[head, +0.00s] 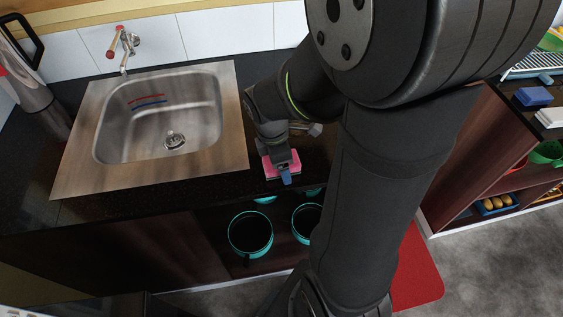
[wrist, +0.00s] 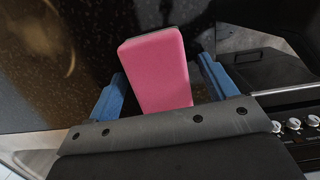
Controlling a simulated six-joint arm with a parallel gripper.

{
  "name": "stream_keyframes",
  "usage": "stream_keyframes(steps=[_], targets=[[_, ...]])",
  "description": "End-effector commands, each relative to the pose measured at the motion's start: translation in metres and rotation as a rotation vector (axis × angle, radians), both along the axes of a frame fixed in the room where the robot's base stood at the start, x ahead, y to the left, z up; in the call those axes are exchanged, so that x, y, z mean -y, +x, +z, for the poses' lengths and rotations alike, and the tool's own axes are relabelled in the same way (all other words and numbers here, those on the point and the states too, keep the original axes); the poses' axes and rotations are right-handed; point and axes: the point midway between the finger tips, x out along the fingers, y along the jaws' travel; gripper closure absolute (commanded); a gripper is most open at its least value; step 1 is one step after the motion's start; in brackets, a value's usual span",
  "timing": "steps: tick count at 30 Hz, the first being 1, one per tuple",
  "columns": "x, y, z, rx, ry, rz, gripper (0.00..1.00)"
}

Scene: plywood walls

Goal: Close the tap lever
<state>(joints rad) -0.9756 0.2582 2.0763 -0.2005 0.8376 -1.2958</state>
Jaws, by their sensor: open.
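The tap (head: 123,45) is on the white tiled wall above the sink at the upper left of the head view. It has small reddish-brown handle ends, and its spout points down towards the sink. I cannot tell the lever's position or whether water runs. My gripper (head: 284,171) is well away from the tap, over the counter right of the sink, pointing down. In the wrist view my gripper (wrist: 162,72) has its blue fingers apart, one on each side of a pink sponge (wrist: 156,68). Gaps show beside the sponge. The sponge also shows in the head view (head: 269,168).
The steel sink (head: 75,165) is set into a dark speckled counter (head: 120,204). A steel kettle-like vessel (head: 28,88) stands at the far left. Teal-rimmed pots (head: 250,252) sit below the counter. A wooden shelf unit (head: 478,165) stands at the right. The wrist view shows stove knobs (wrist: 293,124).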

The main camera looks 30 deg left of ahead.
Motion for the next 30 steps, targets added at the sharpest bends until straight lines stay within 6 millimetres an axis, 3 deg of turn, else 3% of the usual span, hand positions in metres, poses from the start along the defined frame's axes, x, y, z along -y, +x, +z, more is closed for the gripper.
stream_keyframes(steps=[4,11,23,30], targets=[[0.000,0.000,-0.002,-0.001,-0.001,0.000,0.26],[0.000,0.000,-0.002,-0.001,-0.001,0.000,0.69],[0.000,0.000,0.002,0.001,0.001,0.000,0.70],[-0.001,0.001,0.033,0.004,0.005,0.000,0.70]])
